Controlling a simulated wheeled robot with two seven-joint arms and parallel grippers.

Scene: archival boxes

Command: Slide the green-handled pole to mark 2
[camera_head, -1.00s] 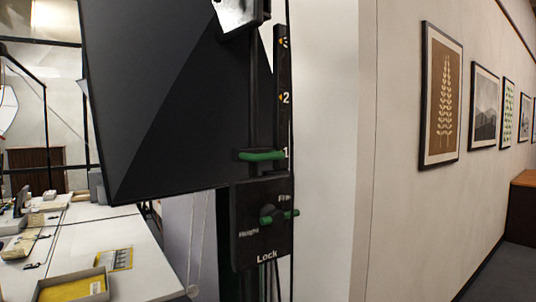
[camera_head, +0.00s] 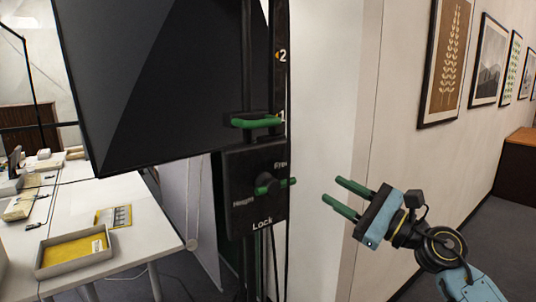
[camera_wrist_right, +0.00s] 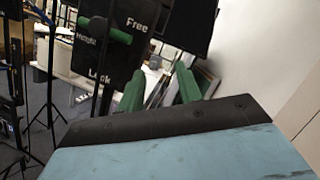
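The black vertical pole (camera_head: 247,80) carries a green handle (camera_head: 256,122), which sits level with mark 1 on the black scale strip. Mark 2 (camera_head: 281,56) is above it. Below is a black panel (camera_head: 240,207) labelled Free, Height and Lock, with a green-barred knob (camera_head: 268,184); the bar lies roughly horizontal. The knob also shows in the right wrist view (camera_wrist_right: 108,30). My right gripper (camera_head: 331,189) is open and empty, right of the knob and apart from it, green fingers pointing left. My left gripper is in neither view.
A large black softbox-like panel (camera_head: 160,80) hangs left of the pole. A white table (camera_head: 140,245) with a grey tray (camera_head: 62,265) is at the left. A pale wall (camera_head: 400,170) with framed pictures is at the right.

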